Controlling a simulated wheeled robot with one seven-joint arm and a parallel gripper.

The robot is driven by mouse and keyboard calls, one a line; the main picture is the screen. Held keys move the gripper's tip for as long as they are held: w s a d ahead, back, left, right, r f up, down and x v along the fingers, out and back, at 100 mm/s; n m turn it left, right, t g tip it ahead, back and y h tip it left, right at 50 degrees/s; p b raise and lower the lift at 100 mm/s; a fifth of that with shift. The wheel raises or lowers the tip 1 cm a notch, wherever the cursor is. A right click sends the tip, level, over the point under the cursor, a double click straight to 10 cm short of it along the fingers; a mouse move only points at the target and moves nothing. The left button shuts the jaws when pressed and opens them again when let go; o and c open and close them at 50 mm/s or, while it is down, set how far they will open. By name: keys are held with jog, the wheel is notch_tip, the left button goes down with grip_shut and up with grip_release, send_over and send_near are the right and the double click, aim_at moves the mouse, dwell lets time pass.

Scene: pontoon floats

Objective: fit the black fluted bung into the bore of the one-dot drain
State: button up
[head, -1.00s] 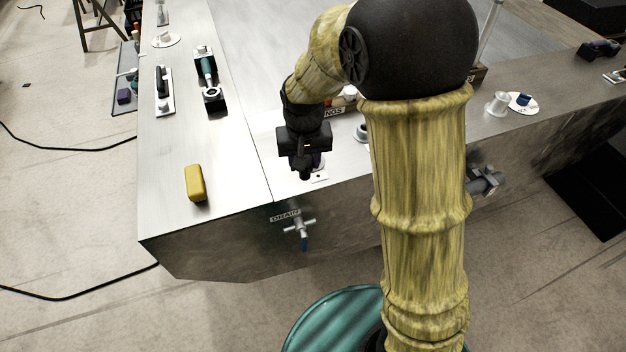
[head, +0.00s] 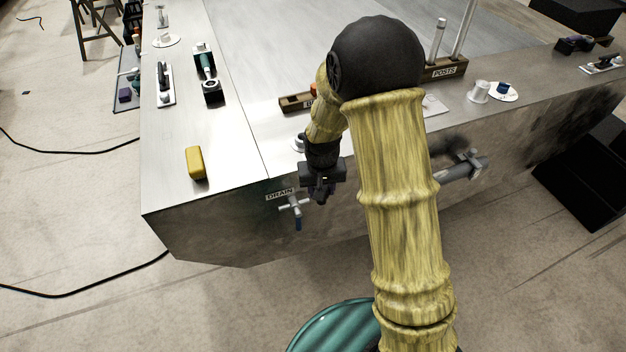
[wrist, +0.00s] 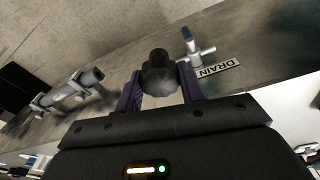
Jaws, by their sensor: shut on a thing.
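My gripper (head: 321,194) hangs just in front of the float's front face, right of the DRAIN label (head: 280,194). In the wrist view, the black bung (wrist: 158,74) is held between my gripper's purple fingers (wrist: 160,88), its narrower end pointing away from the palm. A silver cross-shaped fitting with a blue end (head: 294,208) is on the front face beside the label; it also shows in the wrist view (wrist: 197,46), apart from the bung. A second grey fitting (head: 465,166) is farther right. I cannot make out dots or an open bore on either.
The metal deck (head: 235,160) carries a yellow block (head: 196,163), a green-handled tool (head: 208,75) and a wooden POSTS rack (head: 444,70). A white cup (head: 479,92) stands near the front edge.

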jog(key=s+d+f+b, duration=0.1)
jog(key=d+f, duration=0.3)
jog(key=f, duration=0.4)
jog(key=d+f+b, duration=0.1)
jog(key=d+f, duration=0.3)
jog(key=f, duration=0.5)
jog(key=shift+s+f+m, duration=0.2)
jog(key=shift+s+m, duration=0.1)
jog(key=shift+s, duration=0.1)
jog(key=shift+s, duration=0.15)
